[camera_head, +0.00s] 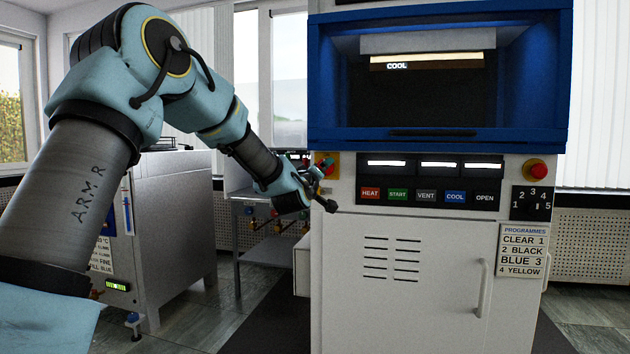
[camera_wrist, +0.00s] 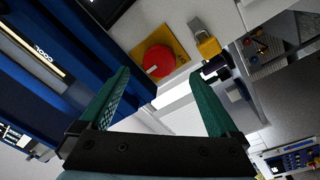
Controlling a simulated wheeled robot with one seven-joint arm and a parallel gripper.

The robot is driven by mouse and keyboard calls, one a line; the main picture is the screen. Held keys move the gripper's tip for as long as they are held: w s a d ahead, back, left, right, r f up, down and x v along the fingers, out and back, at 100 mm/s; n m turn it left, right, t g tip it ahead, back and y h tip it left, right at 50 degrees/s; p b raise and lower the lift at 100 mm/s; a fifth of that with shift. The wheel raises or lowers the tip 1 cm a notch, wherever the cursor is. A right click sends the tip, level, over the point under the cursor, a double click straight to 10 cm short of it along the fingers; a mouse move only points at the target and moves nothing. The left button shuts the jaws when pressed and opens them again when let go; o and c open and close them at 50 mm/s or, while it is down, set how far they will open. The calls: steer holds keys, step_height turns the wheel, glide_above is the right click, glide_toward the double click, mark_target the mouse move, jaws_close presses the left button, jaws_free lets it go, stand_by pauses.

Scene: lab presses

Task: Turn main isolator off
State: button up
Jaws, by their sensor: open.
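The main isolator is a round red knob (camera_wrist: 158,62) with a white mark, on a yellow plate (camera_wrist: 181,49) on the press front. In the head view the plate (camera_head: 333,158) shows at the upper left of the white panel, with the knob largely hidden by my gripper. My gripper (camera_wrist: 159,74) is open and empty, its two green fingers pointing towards the knob, one on each side of it in the wrist picture. I cannot tell any contact. In the head view my gripper (camera_head: 325,180) is in front of the panel's left edge.
A yellow block with a grey top (camera_wrist: 207,45), like a padlock, is beside the plate. A red button (camera_head: 536,170) is at the panel's right. Labelled buttons (camera_head: 426,196) sit between, under the blue press opening (camera_head: 440,140). A grey cabinet (camera_head: 175,220) stands left.

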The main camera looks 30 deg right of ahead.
steer(key=v, duration=0.5)
steer(key=shift+f, duration=0.1)
stand_by(0.3)
steer(key=a+f+m+g+y, duration=0.15)
steer(key=a+f+y, duration=0.25)
steer(key=a+f, duration=0.55)
steer(key=a+f+m+g+y, duration=0.1)
steer(key=a+f+g+y, duration=0.25)
steer(key=a+f, duration=0.65)
steer(key=s+a+f+g+y, duration=0.2)
steer(key=s+a, duration=0.2)
steer(key=a, duration=0.4)
steer(key=s+a+f+g+y, duration=0.15)
steer(key=s+a, duration=0.25)
steer(key=a, duration=0.4)
steer(key=s+a+f+g+y, duration=0.2)
steer(key=s+a+f+g, duration=0.15)
steer(key=s+a, duration=0.75)
step_height(320, 180, up, 18)
steer(key=s+d+p, duration=0.1)
steer(key=p, duration=1.6)
steer(key=shift+n, duration=0.35)
